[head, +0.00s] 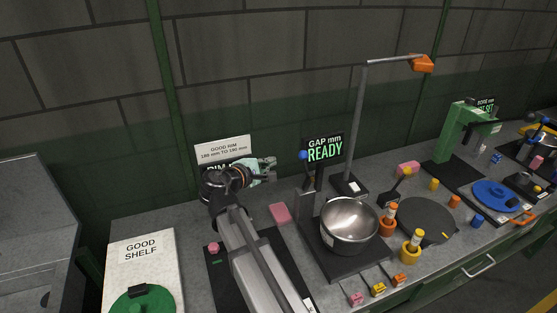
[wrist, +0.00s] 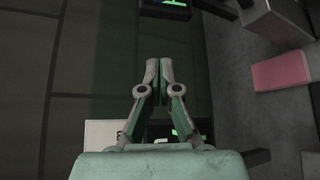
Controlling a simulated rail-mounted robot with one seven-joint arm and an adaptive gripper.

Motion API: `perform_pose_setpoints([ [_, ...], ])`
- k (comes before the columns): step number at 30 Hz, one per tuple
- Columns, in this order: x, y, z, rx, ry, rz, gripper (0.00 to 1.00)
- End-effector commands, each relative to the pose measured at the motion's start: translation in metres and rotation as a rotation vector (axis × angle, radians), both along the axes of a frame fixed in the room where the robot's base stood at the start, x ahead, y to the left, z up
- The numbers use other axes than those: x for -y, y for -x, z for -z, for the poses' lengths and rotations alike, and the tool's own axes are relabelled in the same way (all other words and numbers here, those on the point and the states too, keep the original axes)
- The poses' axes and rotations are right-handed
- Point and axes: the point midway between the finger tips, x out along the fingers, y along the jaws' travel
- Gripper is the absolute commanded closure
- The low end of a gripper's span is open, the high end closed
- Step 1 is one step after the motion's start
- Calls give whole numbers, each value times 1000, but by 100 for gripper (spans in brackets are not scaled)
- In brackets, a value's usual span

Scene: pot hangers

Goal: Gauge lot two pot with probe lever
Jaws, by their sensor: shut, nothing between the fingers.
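A shiny steel pot (head: 349,226) sits upright on the black base of a gauge stand (head: 345,264). Behind it a dark post carries a lever with a blue ball knob (head: 303,155); I take this to be the probe lever. A sign (head: 324,149) beside it reads "GAP mm READY". My gripper (head: 272,167) is to the left of the knob, apart from it, and holds nothing. In the wrist view my gripper (wrist: 160,68) has its fingers together. The pot is not visible in the wrist view.
A pink block (head: 280,213) lies left of the stand and shows in the wrist view (wrist: 281,71). A tall lamp pole (head: 359,125) stands behind. A dark round plate (head: 426,220), an orange-based peg (head: 388,221) and a yellow one (head: 411,247) crowd the right. A "GOOD SHELF" board (head: 141,262) is at left.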

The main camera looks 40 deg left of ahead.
Motion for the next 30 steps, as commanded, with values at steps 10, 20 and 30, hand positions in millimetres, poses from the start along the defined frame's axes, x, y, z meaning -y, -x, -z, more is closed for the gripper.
perform_pose_setpoints([
  [10, -10, -59, 11, 0, 1, 2, 100],
  [20, 12, -84, 10, 0, -1, 1, 100],
  [30, 24, -83, 6, 0, 0, 0, 100],
])
